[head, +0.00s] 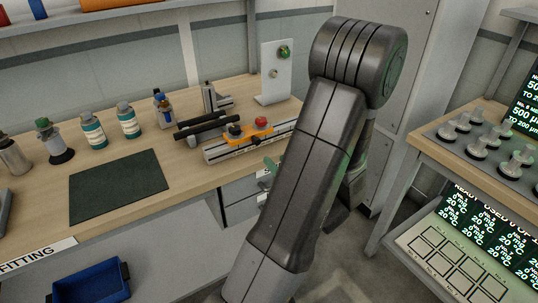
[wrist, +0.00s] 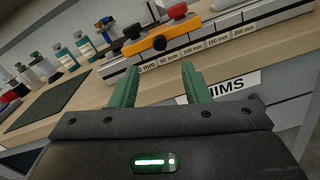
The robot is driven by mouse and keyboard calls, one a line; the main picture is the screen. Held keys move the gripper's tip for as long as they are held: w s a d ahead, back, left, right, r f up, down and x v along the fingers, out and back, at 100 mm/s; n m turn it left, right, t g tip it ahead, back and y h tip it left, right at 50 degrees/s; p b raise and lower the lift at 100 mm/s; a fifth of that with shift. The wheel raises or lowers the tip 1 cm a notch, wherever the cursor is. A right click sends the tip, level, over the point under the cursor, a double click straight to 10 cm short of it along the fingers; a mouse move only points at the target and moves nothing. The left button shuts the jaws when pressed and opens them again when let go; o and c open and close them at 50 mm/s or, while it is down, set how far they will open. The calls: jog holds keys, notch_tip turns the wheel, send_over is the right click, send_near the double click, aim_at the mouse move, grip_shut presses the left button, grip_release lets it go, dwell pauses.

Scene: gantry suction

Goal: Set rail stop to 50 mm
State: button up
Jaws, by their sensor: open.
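The rail (head: 222,151) lies along the front of the wooden bench, left of my arm in the head view.
A dark mat (head: 118,187) and several bottles (head: 128,119) stand left of the rail. A black cylinder bar (head: 207,129) lies close behind it. An upright white plate (head: 277,72) stands at the back. A SHIMS label (wrist: 232,86) is on the bench front edge.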

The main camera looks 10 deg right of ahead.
aim_at(259, 142)
jog(key=v, duration=0.4)
jog(key=shift+s, duration=0.1)
dwell(0.3)
jog(key=p+x, duration=0.1)
jog(key=x, duration=1.2)
jog(key=shift+w+a, duration=0.15)
jog(key=shift+w, duration=0.25)
